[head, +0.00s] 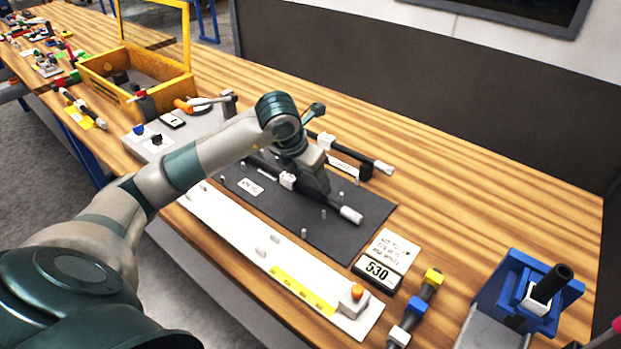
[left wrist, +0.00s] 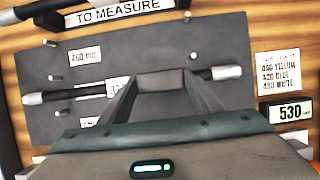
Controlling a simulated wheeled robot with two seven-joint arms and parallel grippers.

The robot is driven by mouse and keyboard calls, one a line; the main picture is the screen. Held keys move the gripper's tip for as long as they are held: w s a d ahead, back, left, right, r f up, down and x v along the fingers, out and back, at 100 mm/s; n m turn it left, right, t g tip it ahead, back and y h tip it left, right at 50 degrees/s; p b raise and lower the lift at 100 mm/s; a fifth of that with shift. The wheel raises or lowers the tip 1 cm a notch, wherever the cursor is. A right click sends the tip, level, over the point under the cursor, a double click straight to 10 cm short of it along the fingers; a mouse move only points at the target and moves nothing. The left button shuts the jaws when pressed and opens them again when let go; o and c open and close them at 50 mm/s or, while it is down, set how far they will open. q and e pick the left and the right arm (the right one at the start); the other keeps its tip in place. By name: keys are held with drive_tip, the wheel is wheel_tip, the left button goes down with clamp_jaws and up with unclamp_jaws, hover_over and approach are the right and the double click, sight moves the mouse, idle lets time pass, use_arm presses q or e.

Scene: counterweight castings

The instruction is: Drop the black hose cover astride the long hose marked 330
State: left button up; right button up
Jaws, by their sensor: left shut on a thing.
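My left gripper (head: 318,186) is low over the dark board, shut on a dark block, which I take to be the black hose cover (left wrist: 168,82). In the left wrist view the block fills the space between the fingers (left wrist: 166,98). The long black hose with pale ends (head: 331,207) lies across the board, and its line passes under the gripper. It also shows in the left wrist view (left wrist: 85,91). A white tag (left wrist: 117,85) on it shows a partly hidden number starting with 3. I cannot tell whether the cover touches the hose.
The dark pegged board (head: 345,240) carries small labels. Another black hose (head: 374,164) lies behind it, by a white sign. A 530 display (head: 377,270), a yellow-blue-white piece (head: 417,305) and a blue holder (head: 505,290) are to the right. A yellow crate (head: 125,85) stands left.

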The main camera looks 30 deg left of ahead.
use_arm(q)
drive_tip(key=shift+s+a+f+b, duration=0.1)
drive_tip(key=shift+a+f+b, duration=0.15)
drive_tip(key=shift+f+b, duration=0.2)
drive_tip(key=shift+a+f, duration=0.1)
drive_tip(key=shift+f, duration=0.1)
drive_tip(key=o, duration=0.9)
drive_tip(key=shift+f, duration=0.1)
drive_tip(key=shift+d+r+p, duration=0.25)
drive_tip(key=shift+r+p, duration=0.2)
drive_tip(key=shift+r, duration=0.5)
drive_tip(key=shift+d+r+p, duration=0.2)
drive_tip(key=shift+r+p, duration=0.2)
drive_tip(key=shift+r, duration=0.55)
drive_tip(key=shift+a+r+p, duration=0.1)
drive_tip(key=shift+r+p, duration=1)
drive_tip(key=shift+r, duration=0.95)
